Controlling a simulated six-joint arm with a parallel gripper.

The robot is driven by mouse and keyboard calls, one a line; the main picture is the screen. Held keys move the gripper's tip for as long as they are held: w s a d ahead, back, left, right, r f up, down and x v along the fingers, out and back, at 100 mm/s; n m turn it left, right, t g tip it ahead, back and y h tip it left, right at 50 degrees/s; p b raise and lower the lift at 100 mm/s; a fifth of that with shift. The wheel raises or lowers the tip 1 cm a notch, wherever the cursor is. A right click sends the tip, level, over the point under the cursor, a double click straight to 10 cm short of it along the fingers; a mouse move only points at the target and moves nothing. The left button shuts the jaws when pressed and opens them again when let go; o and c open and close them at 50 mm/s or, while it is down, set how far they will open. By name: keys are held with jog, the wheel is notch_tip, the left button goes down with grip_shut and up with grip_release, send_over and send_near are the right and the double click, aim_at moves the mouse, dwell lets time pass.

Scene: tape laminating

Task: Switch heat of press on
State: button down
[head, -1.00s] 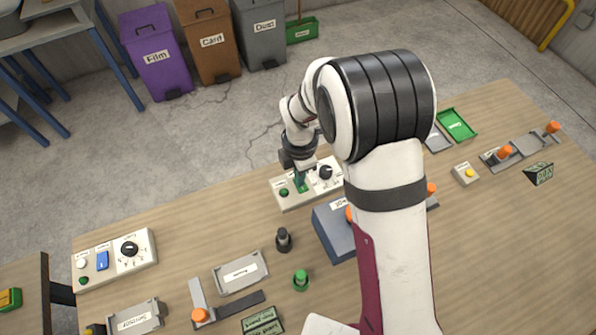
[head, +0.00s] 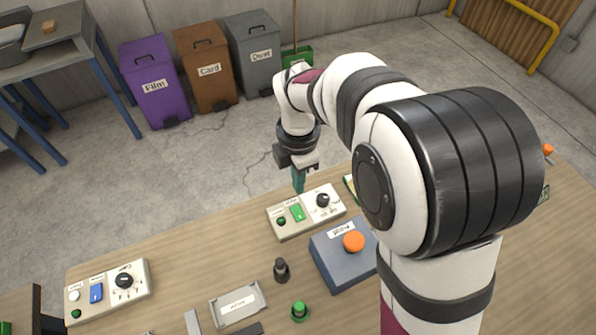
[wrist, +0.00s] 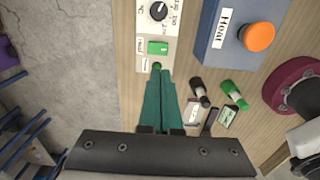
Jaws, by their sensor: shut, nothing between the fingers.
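A white control panel (head: 310,223) lies on the table in the middle of the head view. It has a green rocker switch (head: 298,213), a black knob (head: 323,200) and a small dark green lamp (head: 281,221). The wrist view also shows the green switch (wrist: 158,47), the knob (wrist: 158,11) and the lamp (wrist: 157,66). My gripper (head: 298,189) hangs above the panel's far edge, clear of the switch, with its teal fingers shut and empty. In the wrist view the fingertips (wrist: 159,74) appear just beside the lamp. I cannot tell whether the lamp is lit.
A blue-grey box (head: 327,262) with an orange button (head: 354,242) stands next to the panel. A black peg (head: 281,270) and a green peg (head: 300,311) stand in front. Another panel (head: 140,287) with a blue switch is at left. Bins stand behind the table.

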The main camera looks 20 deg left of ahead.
aim_at(297, 209)
notch_tip(297, 209, up, 3)
jog(key=shift+f, duration=0.1)
jog(key=shift+w+a, duration=0.45)
jog(key=shift+w, duration=0.25)
notch_tip(297, 209, down, 14)
jog(key=shift+f, duration=0.1)
jog(key=shift+f, duration=0.15)
dwell(0.6)
